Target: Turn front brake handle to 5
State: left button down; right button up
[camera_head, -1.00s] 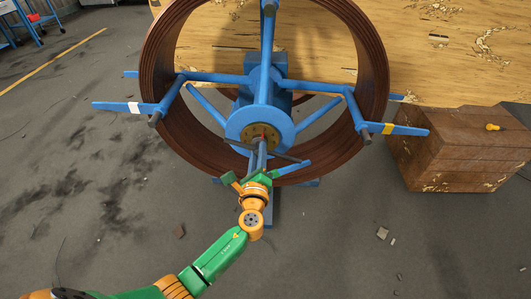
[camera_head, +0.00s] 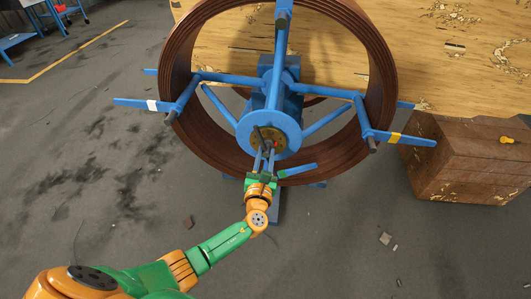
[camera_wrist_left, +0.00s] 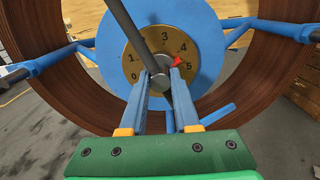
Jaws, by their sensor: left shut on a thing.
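The front brake handle is a dark grey bar (camera_wrist_left: 132,32) in the left wrist view, slanting up and left from the dial's middle. It shows in the head view (camera_head: 259,134). Behind it is a round brass dial (camera_wrist_left: 180,44) with numbers from 0 to 5; the bar hides part of its upper left. A red pointer (camera_wrist_left: 174,62) lies between 4 and 5, nearer 5. My left gripper (camera_wrist_left: 160,76) is shut on the handle near its hub, its blue fingers on either side. It also shows in the head view (camera_head: 265,154). My right gripper is in neither view.
A blue reel frame (camera_head: 322,91) with spoke arms carries a large brown coiled pipe (camera_head: 382,60). A blue bar (camera_head: 300,170) sticks out just right of my left gripper.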

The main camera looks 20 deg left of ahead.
pick_arm(q)
jog(key=m+p, duration=0.1)
jog(key=m, duration=0.2)
jog(key=shift+r, duration=0.1)
jog(key=shift+m, duration=1)
jog(key=shift+p, duration=0.3)
jog(key=c, duration=0.6)
grip_release()
jog(key=shift+c, duration=0.2)
jog(key=p+v, duration=0.2)
jog(key=v, duration=0.5)
